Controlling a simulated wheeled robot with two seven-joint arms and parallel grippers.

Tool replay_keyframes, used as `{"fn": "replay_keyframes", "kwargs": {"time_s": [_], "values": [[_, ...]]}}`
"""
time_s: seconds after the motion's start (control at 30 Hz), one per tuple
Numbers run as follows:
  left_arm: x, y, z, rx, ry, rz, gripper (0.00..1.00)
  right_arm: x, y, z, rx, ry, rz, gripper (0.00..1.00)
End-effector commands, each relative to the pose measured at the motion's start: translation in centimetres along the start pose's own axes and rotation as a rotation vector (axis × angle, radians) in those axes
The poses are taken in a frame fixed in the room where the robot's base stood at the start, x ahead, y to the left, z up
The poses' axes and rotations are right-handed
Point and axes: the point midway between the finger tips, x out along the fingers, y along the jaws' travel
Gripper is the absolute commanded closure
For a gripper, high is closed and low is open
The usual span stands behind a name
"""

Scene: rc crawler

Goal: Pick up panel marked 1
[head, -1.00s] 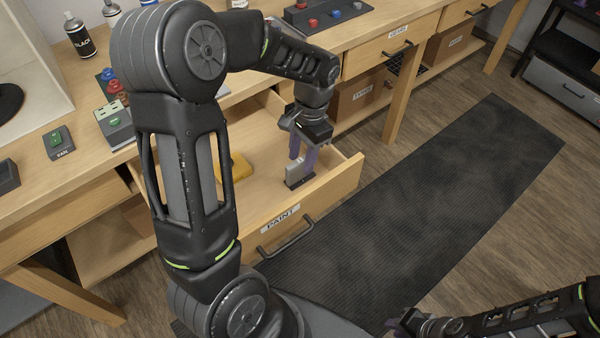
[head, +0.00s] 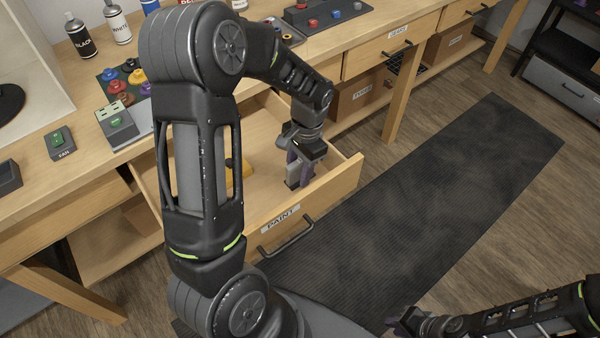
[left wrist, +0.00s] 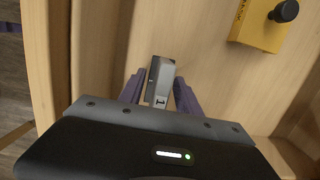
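A small grey upright piece (head: 296,182) with a darker side stands in the open drawer marked PAINT (head: 325,190).
A yellow block with a black knob (left wrist: 262,28) lies in the drawer beside the left gripper. The drawer front with its handle (head: 287,237) bounds the near side.

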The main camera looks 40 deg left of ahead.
Motion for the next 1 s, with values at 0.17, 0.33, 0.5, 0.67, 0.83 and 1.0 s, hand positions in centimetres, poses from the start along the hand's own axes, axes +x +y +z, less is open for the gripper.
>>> {"fn": "replay_keyframes", "kwargs": {"time_s": [0.17, 0.33, 0.5, 0.67, 0.83, 1.0], "values": [[-0.02, 0.0, 0.0, 0.0, 0.0, 0.0, 0.67, 0.0, 0.0, 0.0, 0.0, 0.0, 0.0, 0.8], [-0.02, 0.0, -0.01, 0.0, 0.0, 0.0, 0.81, 0.0, 0.0, 0.0, 0.0, 0.0, 0.0, 0.8], [-0.02, 0.0, 0.0, 0.0, 0.0, 0.0, 0.95, 0.0, 0.0, 0.0, 0.0, 0.0, 0.0, 0.8], [-0.02, 0.0, 0.0, 0.0, 0.0, 0.0, 1.0, 0.0, 0.0, 0.0, 0.0, 0.0, 0.0, 0.8], [-0.02, 0.0, 0.0, 0.0, 0.0, 0.0, 1.0, 0.0, 0.0, 0.0, 0.0, 0.0, 0.0, 0.8], [-0.03, -0.01, -0.01, 0.0, 0.0, 0.0, 1.0, -0.01, 0.0, 0.0, 0.0, 0.0, 0.0, 0.8]]}}
